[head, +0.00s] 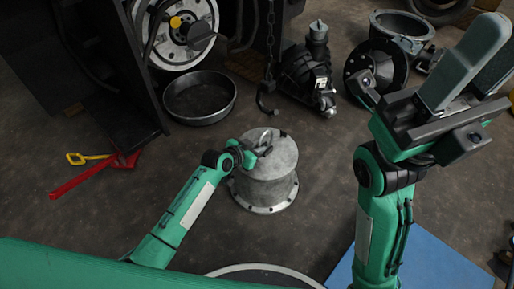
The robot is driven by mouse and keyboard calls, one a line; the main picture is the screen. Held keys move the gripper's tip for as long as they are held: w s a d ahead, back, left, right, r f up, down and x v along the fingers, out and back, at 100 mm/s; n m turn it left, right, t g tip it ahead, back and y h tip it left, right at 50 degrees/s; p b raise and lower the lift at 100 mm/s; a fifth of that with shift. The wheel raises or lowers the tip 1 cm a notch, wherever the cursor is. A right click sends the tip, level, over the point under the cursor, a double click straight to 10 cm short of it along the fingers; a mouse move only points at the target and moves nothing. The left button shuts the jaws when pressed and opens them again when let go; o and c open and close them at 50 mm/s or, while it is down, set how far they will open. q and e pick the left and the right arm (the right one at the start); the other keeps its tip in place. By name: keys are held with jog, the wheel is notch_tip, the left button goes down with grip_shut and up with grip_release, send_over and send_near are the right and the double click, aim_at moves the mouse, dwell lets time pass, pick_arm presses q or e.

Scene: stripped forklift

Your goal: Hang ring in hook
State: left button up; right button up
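A dark hook (266,106) hangs at the lower end of a chain (270,45) in the upper middle of the head view. Below it a grey flanged metal cylinder (265,184) stands upright on the floor. A small grey ring-like part (264,139) shows on its top, partly hidden. My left gripper (256,148) is at the cylinder's top, beside this part. It is too small to tell whether its fingers are closed on it. My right gripper (486,52) is raised at the right, close to the camera, its two grey fingers apart and nothing seen between them.
A round metal pan (200,112) lies left of the chain, below a wheel hub (180,35) on the dark forklift body. Dark machine parts (306,75) and a grey flanged housing (400,30) stand behind. A red and yellow tool (90,175) lies left. Floor around the cylinder is mostly clear.

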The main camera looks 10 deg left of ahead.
aim_at(260, 139)
pick_arm(q)
grip_shut()
jog(key=shift+r+p, duration=0.65)
jog(key=shift+p, duration=0.15)
notch_tip(260, 139, up, 3)
jog(key=p, duration=0.2)
jog(key=shift+f+p, duration=0.1)
jog(key=shift+p, duration=0.3)
jog(key=shift+f, duration=0.1)
